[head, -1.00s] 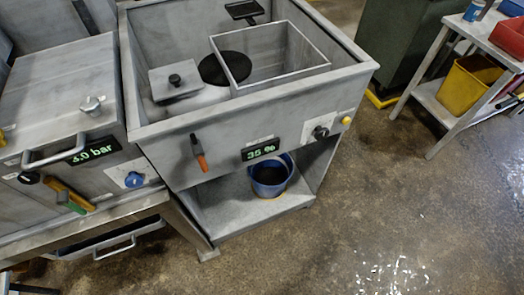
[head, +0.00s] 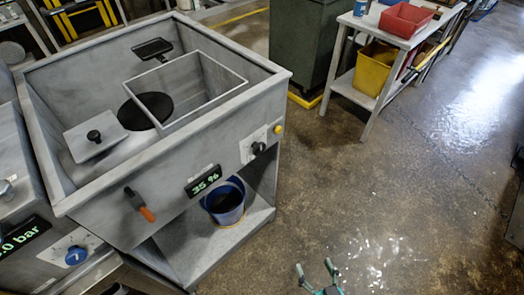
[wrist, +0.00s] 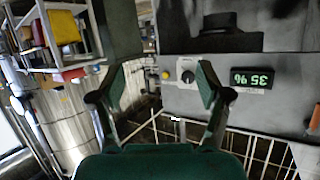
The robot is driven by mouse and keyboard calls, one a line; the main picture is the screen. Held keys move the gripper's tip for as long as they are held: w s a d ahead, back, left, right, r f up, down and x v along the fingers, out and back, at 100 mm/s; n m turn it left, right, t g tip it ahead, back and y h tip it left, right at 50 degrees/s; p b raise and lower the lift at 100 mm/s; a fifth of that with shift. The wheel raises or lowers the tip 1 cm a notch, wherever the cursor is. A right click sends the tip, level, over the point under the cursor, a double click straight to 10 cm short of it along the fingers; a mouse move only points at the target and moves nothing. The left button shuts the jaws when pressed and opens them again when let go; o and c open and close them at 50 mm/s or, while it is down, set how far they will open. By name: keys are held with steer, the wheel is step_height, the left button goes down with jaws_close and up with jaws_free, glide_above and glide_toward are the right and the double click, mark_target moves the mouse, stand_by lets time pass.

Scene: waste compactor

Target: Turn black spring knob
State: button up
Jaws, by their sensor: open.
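The black knob (head: 258,148) sits on a pale plate on the front panel of the grey compactor hopper (head: 90,215), right of the 35 % display (head: 203,180). In the wrist view the black knob (wrist: 188,77) shows beyond the fingertips, between them and nearer the right finger. My green gripper (wrist: 160,88) is open and empty, and its fingers are apart from the knob. In the head view only the tips of my gripper (head: 314,266) show at the bottom edge, over the floor in front of the hopper.
A yellow button (head: 278,129) is beside the knob. An orange-tipped lever (head: 140,205) is on the same panel. A blue bucket (head: 224,203) stands on the shelf below. A table (head: 372,25) with a red tray (head: 405,17) is behind. The floor at right is mostly clear.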

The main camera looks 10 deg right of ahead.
steer(key=w+a+n+y, duration=0.1)
steer(key=w+y, duration=0.1)
steer(key=w, duration=0.5)
steer(key=n+t+y, duration=0.1)
steer(key=n+y, duration=0.5)
steer(key=y, duration=0.1)
glide_toward(261, 151)
steer(key=x, duration=1)
steer(key=shift+s, duration=0.1)
steer(key=c, duration=1.1)
steer(key=shift+c, duration=0.2)
